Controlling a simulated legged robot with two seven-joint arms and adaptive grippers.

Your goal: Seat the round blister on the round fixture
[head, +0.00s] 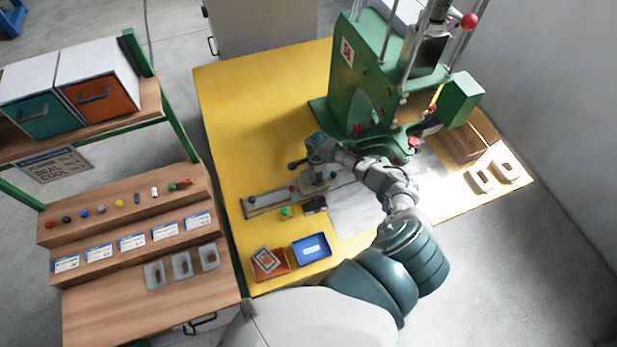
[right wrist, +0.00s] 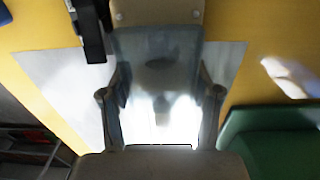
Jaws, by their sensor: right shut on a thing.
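My right gripper (head: 316,172) reaches over the rail on the yellow table. In the right wrist view my right gripper (right wrist: 160,97) is shut on a clear plastic blister (right wrist: 157,45), one finger on each side. A dark oval mark shows through the sheet, and glare washes out its lower part. A beige block (right wrist: 156,12) with two screw heads lies at the blister's upper edge; I cannot tell if they touch. In the head view the gripper hides most of the held blister and of the fixture area on the metal rail (head: 263,203). My left gripper is not in view.
The green press (head: 385,75) stands close behind my right arm. A blue tray (head: 312,249), an orange tray (head: 269,264) and a green button (head: 286,212) lie in front of the rail. More clear blisters (head: 182,265) stand on the left wooden shelf. The back left of the table is clear.

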